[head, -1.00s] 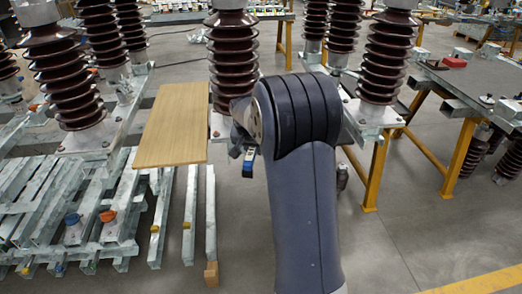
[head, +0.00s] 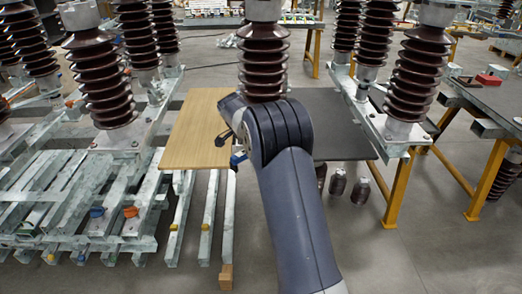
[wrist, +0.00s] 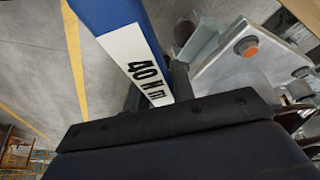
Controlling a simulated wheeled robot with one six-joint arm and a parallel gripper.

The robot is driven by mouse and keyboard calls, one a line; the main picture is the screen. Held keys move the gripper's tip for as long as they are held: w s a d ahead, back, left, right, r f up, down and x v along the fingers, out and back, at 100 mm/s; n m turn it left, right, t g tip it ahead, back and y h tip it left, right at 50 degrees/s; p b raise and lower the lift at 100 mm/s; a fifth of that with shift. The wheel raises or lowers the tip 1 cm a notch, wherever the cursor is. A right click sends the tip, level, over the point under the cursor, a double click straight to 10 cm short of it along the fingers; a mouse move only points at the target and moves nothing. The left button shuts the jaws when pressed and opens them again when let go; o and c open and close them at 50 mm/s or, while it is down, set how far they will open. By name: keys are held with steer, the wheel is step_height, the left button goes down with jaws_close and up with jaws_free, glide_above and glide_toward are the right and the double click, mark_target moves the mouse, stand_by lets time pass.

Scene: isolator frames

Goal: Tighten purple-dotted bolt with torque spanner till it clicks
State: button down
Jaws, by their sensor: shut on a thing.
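The torque spanner (wrist: 108,14) is blue with a white label that reads 40 N m. It fills the top middle of the wrist view and runs down between the dark fingers of my gripper (wrist: 160,92), which is shut on it. In the head view a small blue part of the spanner (head: 238,158) shows below my gripper (head: 224,138), in front of the wooden board. The rest of the spanner is hidden by my arm or out of frame. I cannot make out a purple dot on any bolt.
Ribbed brown insulators (head: 263,60) stand around. A wooden board (head: 190,150) and a dark tabletop (head: 335,125) flank my arm.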

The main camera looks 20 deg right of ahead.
steer(key=shift+w+a+r+m, duration=0.2)
steer(key=shift+w+m, duration=0.1)
steer(key=shift+w, duration=0.1)
steer(key=shift+d+r+p, duration=0.1)
steer(key=shift+r+p, duration=2.2)
steer(key=shift+r, duration=1.1)
steer(key=shift+s, duration=0.1)
